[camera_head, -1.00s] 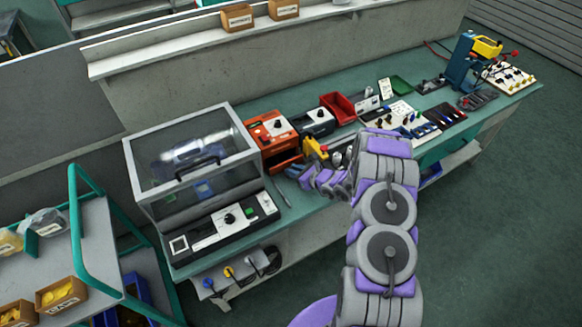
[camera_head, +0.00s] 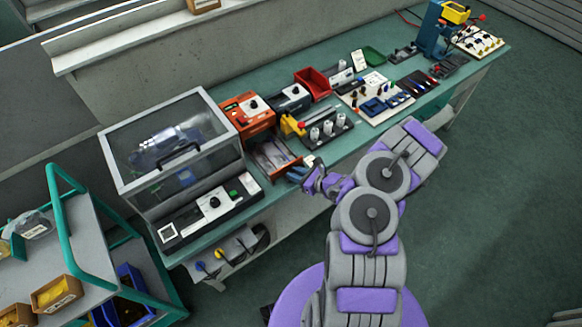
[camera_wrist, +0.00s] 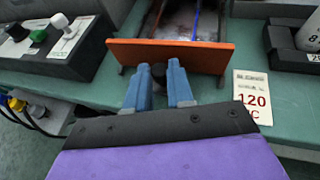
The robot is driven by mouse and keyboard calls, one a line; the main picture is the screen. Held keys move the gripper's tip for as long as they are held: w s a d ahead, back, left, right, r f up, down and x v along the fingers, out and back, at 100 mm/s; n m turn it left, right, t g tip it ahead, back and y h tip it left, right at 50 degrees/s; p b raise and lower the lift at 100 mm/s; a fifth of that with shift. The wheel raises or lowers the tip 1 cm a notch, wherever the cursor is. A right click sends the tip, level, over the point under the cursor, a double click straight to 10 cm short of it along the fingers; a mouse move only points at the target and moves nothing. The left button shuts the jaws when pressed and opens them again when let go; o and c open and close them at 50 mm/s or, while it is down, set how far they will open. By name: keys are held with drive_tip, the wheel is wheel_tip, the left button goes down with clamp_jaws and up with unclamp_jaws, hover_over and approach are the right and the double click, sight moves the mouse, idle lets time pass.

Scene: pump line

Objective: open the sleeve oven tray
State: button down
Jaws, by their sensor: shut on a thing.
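The sleeve oven is the orange box (camera_head: 247,115) with a dark dial on the workbench. Its tray (camera_head: 272,156) stands pulled out at the front, with its inside showing. In the wrist view the tray's orange front panel (camera_wrist: 200,55) faces me, with the tray floor and a blue strip behind it. My gripper (camera_head: 301,173) is at the tray's front. In the wrist view its two blue fingers (camera_wrist: 159,84) are shut on the small dark knob (camera_wrist: 158,72) of the panel, one finger on each side.
A clear-lidded chamber (camera_head: 170,150) and a control box (camera_head: 212,203) stand left of the tray. A rack with grey cylinders (camera_head: 326,130) and a yellow tool are to its right. A "120" card (camera_wrist: 252,97) lies beside the panel. The floor at right is clear.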

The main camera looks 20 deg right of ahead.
drive_tip(key=shift+s+d, duration=0.15)
drive_tip(key=shift+s, duration=0.1)
drive_tip(key=c, duration=1.3)
unclamp_jaws()
drive_tip(key=shift+o, duration=0.2)
drive_tip(key=shift+d, duration=0.1)
drive_tip(key=p+v, duration=0.3)
drive_tip(key=v, duration=1.4)
drive_tip(key=shift+s, duration=0.1)
